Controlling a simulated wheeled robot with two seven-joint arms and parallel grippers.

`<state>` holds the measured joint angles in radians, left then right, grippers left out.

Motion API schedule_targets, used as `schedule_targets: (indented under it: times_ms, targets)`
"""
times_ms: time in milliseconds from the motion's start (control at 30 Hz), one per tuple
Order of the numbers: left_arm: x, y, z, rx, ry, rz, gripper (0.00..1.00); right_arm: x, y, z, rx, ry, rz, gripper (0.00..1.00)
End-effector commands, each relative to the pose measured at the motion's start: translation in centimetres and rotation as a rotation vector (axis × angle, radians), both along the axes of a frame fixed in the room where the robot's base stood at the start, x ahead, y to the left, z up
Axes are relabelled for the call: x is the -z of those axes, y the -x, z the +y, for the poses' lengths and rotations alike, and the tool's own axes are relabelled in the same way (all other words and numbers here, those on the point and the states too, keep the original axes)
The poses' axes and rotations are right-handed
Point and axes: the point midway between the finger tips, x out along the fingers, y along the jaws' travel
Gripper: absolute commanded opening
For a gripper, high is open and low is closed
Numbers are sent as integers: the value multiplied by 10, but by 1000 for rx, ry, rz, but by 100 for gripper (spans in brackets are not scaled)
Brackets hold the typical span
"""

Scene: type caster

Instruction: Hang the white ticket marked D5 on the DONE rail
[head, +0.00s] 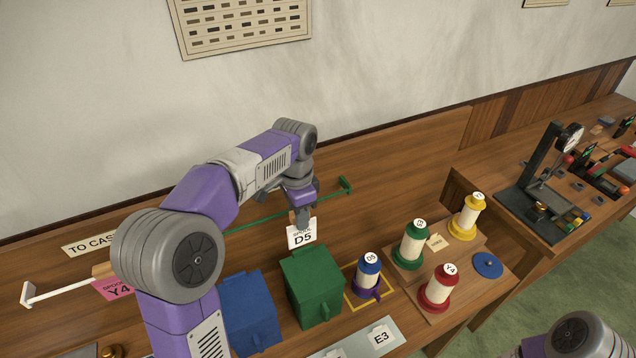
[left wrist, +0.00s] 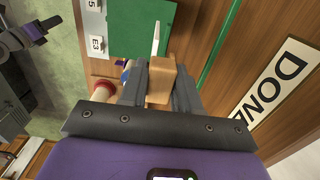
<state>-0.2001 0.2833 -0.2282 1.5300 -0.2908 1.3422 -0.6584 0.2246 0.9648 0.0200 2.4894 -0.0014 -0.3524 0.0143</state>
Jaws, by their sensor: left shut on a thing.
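The white ticket marked D5 (head: 302,236) hangs upright below my left gripper (head: 303,212), which is shut on its top. In the left wrist view, a tan wooden clip (left wrist: 159,88) sits between the jaws, with the ticket's thin white edge (left wrist: 155,40) beyond it. The green rail (head: 322,199) runs behind the gripper along the back of the bench; it also shows in the left wrist view (left wrist: 219,48). The ticket appears in front of the rail; I cannot tell if they touch. The DONE sign (left wrist: 275,85) is beside the rail. My right gripper is out of view.
A green box (head: 313,287) and a blue box (head: 249,313) stand below the ticket. A blue spool marked D5 (head: 369,278) and other spools stand to the right. A pink Y4 ticket (head: 117,288) hangs by the white rail (head: 60,291) at left. An E3 ticket (head: 381,337) lies in front.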

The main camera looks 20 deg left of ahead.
Motion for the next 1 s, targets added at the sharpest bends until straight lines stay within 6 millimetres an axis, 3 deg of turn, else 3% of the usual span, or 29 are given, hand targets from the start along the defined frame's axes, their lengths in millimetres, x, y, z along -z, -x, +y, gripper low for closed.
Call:
schedule_targets:
  times_ms: [533,1000]
  targets:
    - [-2,2,2,-1,-1,-3,2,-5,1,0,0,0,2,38]
    - [8,-25,33,-3,-2,-1,2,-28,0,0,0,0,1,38]
